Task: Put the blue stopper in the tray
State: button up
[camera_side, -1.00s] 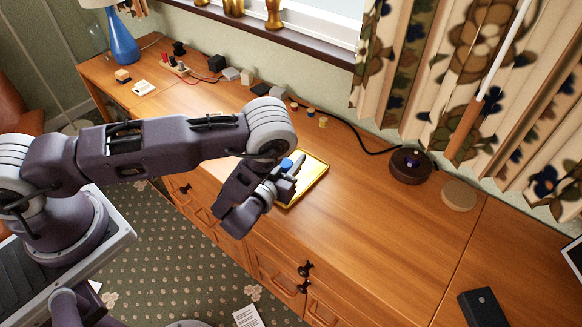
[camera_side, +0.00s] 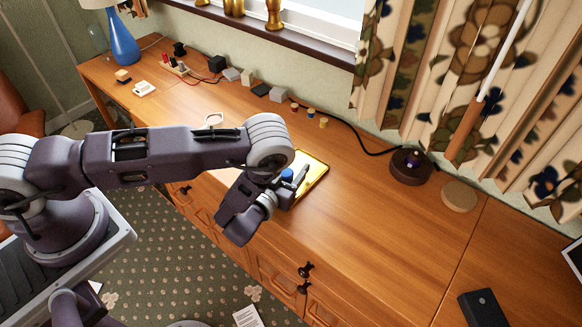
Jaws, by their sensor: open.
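The blue stopper (camera_side: 287,174) shows as a small blue top at my gripper's fingers, over the near-left part of the tray. My gripper (camera_side: 292,181) is open and points down at the tray, with a finger beside the stopper. The fingers hide the stopper's lower part, so I cannot tell whether it touches the tray floor. The yellow tray (camera_side: 318,177) lies on the wooden cabinet top; my gripper and arm cover its left and near parts.
Several small stoppers (camera_side: 323,123) stand behind the tray near a black cable (camera_side: 358,138). Small blocks (camera_side: 278,94) line the back edge. A dark round base (camera_side: 411,167) and a tan disc (camera_side: 459,195) stand to the right. The top right of the tray is clear.

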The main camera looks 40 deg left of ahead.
jog(key=v, duration=1.2)
jog(key=shift+d, duration=0.1)
jog(key=w+n, duration=0.1)
jog(key=w+r+n+g, duration=0.1)
jog(key=w+r+g+y, duration=0.1)
jog(key=shift+w+d+r+n, duration=0.15)
jog(key=shift+w+d+n, duration=0.2)
jog(key=shift+w+n, duration=0.05)
jog(key=w+d+r+n+g+h, duration=0.1)
jog(key=w+d+r+g+h, duration=0.15)
jog(key=r, duration=0.65)
jog(key=w+d+r+g+h, duration=0.1)
jog(key=d+r+g+h, duration=0.15)
jog(key=r, duration=0.65)
jog(key=s+a+r+m+g+h, duration=0.1)
jog(key=s+a+r+m+h, duration=0.15)
jog(key=s+r, duration=0.6)
jog(key=s+a+r+m+g+y, duration=0.1)
jog(key=s+a+r+m, duration=0.1)
jog(key=s, duration=0.7)
jog(key=s+a+r+m+g+y, duration=0.1)
jog(key=s+a+r+m+y, duration=0.1)
jog(key=s+a, duration=0.5)
jog(key=shift+s+r, duration=0.85)
jog(key=shift+s, duration=0.35)
